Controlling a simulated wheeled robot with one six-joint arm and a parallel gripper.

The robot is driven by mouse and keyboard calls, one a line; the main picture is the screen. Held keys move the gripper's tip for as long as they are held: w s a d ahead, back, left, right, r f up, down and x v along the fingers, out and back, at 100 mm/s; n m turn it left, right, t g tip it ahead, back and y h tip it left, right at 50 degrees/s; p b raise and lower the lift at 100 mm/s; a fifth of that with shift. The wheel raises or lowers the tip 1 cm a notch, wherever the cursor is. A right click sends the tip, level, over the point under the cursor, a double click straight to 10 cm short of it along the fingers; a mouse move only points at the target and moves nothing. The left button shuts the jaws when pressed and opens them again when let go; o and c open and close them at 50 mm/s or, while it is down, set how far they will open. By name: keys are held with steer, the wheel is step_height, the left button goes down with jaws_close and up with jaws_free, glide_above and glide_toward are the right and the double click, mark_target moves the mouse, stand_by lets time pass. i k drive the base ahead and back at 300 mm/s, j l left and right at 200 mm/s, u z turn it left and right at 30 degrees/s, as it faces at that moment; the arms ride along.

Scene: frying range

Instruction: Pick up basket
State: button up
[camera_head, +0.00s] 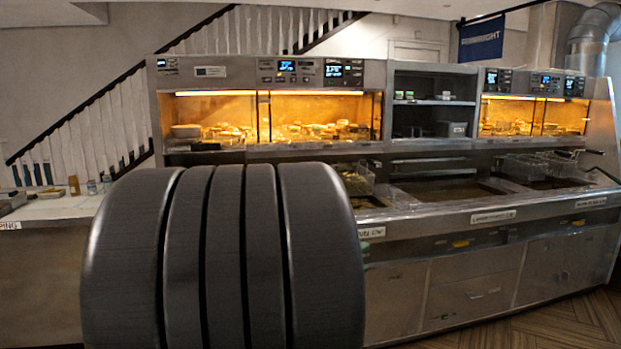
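A wire frying basket (355,180) sits at the fryer just right of the large dark ribbed shape that fills the left foreground. Its lower left part is hidden or hard to make out. Another wire basket (535,166) sits over the right fryer well, by the far end of the range. My gripper is not in view, so I cannot tell where it is relative to the baskets.
The steel frying range (480,215) runs across the view, with an open fryer well (445,191) between the baskets. Lit glass warming cabinets (325,115) stand above it. A white counter (50,208) is at left. Wooden floor (540,325) is clear at lower right.

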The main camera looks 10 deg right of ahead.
mark_target(358, 180)
steer(key=i+l+u, duration=0.2)
steer(key=i+l, duration=0.25)
steer(key=i+l+u, duration=0.2)
steer(key=i+l, duration=0.35)
steer(key=i+l+u, duration=0.2)
steer(key=i+l, duration=0.25)
steer(key=l, duration=0.15)
steer(key=i+l, duration=0.25)
steer(key=l, duration=0.15)
steer(key=i+l, duration=0.25)
steer(key=l, duration=0.2)
steer(key=i+l, duration=0.25)
steer(key=l, duration=0.15)
